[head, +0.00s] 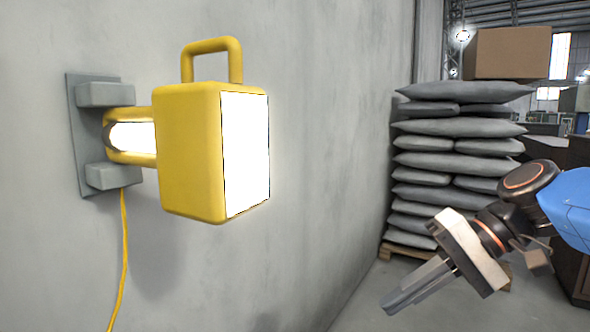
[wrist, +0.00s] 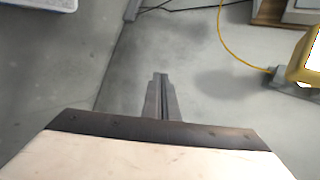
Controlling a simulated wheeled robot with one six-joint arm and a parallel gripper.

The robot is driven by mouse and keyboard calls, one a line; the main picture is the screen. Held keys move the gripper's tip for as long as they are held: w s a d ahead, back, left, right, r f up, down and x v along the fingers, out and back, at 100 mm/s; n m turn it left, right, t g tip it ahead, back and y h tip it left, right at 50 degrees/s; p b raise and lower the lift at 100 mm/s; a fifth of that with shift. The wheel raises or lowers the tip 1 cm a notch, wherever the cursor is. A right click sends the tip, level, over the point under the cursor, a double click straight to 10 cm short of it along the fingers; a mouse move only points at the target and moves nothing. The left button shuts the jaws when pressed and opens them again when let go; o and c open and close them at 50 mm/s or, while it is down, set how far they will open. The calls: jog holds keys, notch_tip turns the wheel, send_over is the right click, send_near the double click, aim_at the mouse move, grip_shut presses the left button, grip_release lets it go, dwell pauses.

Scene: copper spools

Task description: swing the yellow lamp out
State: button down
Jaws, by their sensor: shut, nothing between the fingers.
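The yellow lamp (head: 190,150) hangs on a grey wall bracket (head: 86,140) at the left of the head view. It has a yellow loop handle on top and a bright white panel facing right. A yellow arm joins it to the bracket, and the lamp stands out from the wall. My gripper (head: 398,300) is at the lower right, apart from the lamp, with its fingers together and empty. In the wrist view my gripper (wrist: 160,78) points at the grey surface, and part of the lamp (wrist: 308,62) shows at the right edge.
A yellow cable (head: 123,265) hangs down the wall below the bracket. A stack of grey sacks (head: 455,140) on a pallet stands behind my gripper, with a cardboard box (head: 508,53) above it. The space between lamp and gripper looks clear.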

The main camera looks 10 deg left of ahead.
jog(key=w+a+r+n+g+y, duration=0.2)
jog(key=r, duration=0.5)
jog(key=w+a+r+n+g+y, duration=0.1)
jog(key=w+a+r+g+y, duration=0.15)
jog(key=r, duration=0.45)
jog(key=w+a+r+n+g+y, duration=0.2)
jog(key=r+g, duration=0.1)
jog(key=r, duration=0.5)
send_near(256, 167)
jog(key=w+a, duration=0.2)
jog(key=a, duration=0.3)
jog(key=shift+s+a+r+h, duration=0.15)
jog(key=shift+s+h, duration=0.1)
jog(key=shift+s, duration=0.25)
jog(key=shift+s+a, duration=0.2)
jog(key=shift+s, duration=1.9)
jog(key=shift+w, duration=0.1)
